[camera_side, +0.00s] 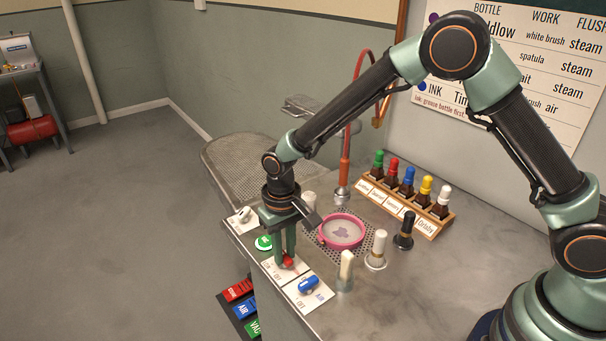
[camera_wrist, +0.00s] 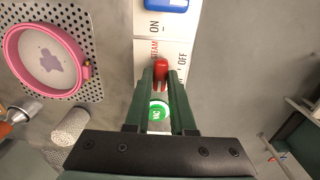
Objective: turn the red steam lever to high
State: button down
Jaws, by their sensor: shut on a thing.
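The red steam lever (camera_side: 288,262) sits on a white plate at the front edge of the bench. It also shows in the wrist view (camera_wrist: 161,70), where the plate beside it reads STEAM and OFF. My gripper (camera_side: 287,259) points down over the plate and is shut on the red lever. In the wrist view its two green fingers (camera_wrist: 161,80) stand on either side of the lever. The fingers hide part of the lever and plate, and I cannot tell its exact setting.
The blue air lever (camera_side: 308,286) is close by on the adjoining plate. A green VAC button (camera_side: 264,243) is on the other side. A pink-rimmed dish (camera_side: 342,232), white-topped brushes (camera_side: 378,250) and a bottle rack (camera_side: 430,222) stand behind. Open floor lies left of the bench.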

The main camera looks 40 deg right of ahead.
aim_at(287, 254)
jog(key=c, duration=0.8)
grip_release()
jog(key=shift+o, duration=0.2)
jog(key=shift+r, duration=0.15)
notch_tip(287, 254, up, 12)
jog(key=s+d+r+t, duration=0.2)
jog(key=s+d+r, duration=0.3)
jog(key=d, duration=0.3)
jog(key=s+d+r+t, duration=0.3)
jog(key=s+d+r, duration=0.2)
jog(key=s+d, duration=0.3)
jog(key=shift+s+d+r+t, duration=0.25)
jog(key=shift+d+r+t, duration=0.05)
jog(key=shift+d, duration=0.45)
